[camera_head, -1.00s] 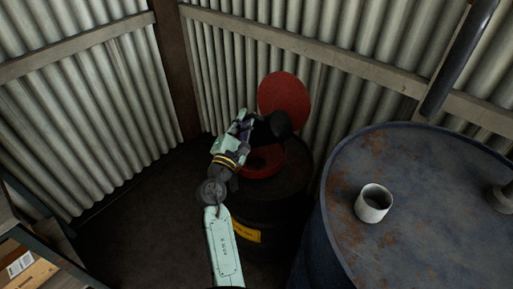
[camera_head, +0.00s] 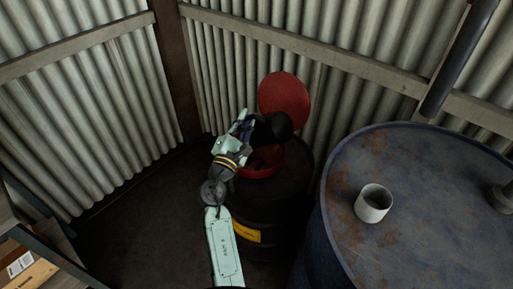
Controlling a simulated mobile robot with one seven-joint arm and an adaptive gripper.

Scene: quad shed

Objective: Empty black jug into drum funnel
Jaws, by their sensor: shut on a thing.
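My gripper (camera_head: 247,126) is shut on the black jug (camera_head: 276,127) and holds it tilted over the red funnel (camera_head: 264,170). The jug overlaps the lower part of the funnel's round red lid (camera_head: 284,98), which stands open behind it. The funnel sits on top of a black drum (camera_head: 290,189) with a yellow label. The jug's mouth is hidden, and I cannot see any liquid. My arm and the jug hide part of the funnel.
A large rusty blue drum (camera_head: 420,190) stands close on the right, with a white cup (camera_head: 374,203) on top. Corrugated walls close in behind. A shelf with a cardboard box (camera_head: 30,275) is at lower left. The dark floor (camera_head: 130,225) left of my arm is clear.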

